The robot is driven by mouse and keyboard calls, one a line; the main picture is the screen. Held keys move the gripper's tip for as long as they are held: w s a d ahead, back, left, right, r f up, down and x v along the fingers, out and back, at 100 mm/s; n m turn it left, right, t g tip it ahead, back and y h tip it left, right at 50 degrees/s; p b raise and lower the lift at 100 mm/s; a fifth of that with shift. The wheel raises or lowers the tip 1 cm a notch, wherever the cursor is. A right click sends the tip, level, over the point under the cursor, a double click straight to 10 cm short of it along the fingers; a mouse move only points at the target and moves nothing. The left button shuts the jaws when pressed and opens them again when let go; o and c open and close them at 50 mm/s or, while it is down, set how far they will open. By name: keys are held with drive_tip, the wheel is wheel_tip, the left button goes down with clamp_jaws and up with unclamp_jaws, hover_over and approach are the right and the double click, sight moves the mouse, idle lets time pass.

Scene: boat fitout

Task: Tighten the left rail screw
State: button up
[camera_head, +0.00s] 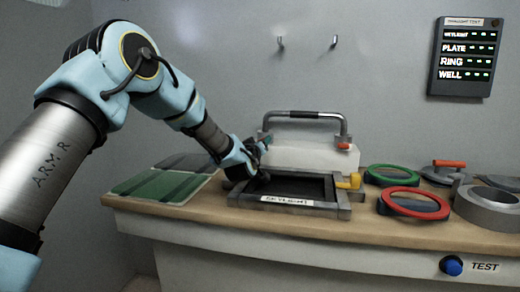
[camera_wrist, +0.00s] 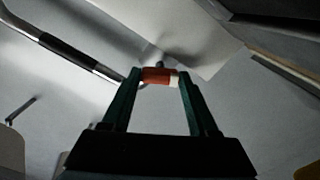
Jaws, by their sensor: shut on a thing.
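The rail (camera_head: 305,115), a metal bar with a black grip, stands over a white block (camera_head: 300,155) behind the skylight frame (camera_head: 290,208). It also shows at the left in the wrist view (camera_wrist: 65,48). My gripper (camera_head: 262,143) is at the rail's left foot. In the wrist view, my gripper (camera_wrist: 160,78) is shut on a small orange-red piece with a pale end (camera_wrist: 157,76), which appears to be the left rail screw. My fingers and wrist hide the left screw in the head view. A small orange-red piece (camera_head: 344,146) shows at the rail's right foot.
Green panels (camera_head: 160,186) lie left of the frame. A yellow handle (camera_head: 348,182) is at its right. Green (camera_head: 393,174) and red (camera_head: 414,203) rings and a grey ring (camera_head: 488,208) lie right. A blue button (camera_head: 451,265) is on the bench front; a test panel (camera_head: 466,57) hangs above.

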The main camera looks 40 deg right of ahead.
drive_tip(key=shift+f+m+b, duration=0.1)
drive_tip(key=shift+m+b, duration=0.25)
drive_tip(key=shift+m, duration=0.45)
drive_tip(key=o, duration=1.4)
wheel_tip(320, 180, up, 10)
drive_tip(key=shift+r, duration=0.1)
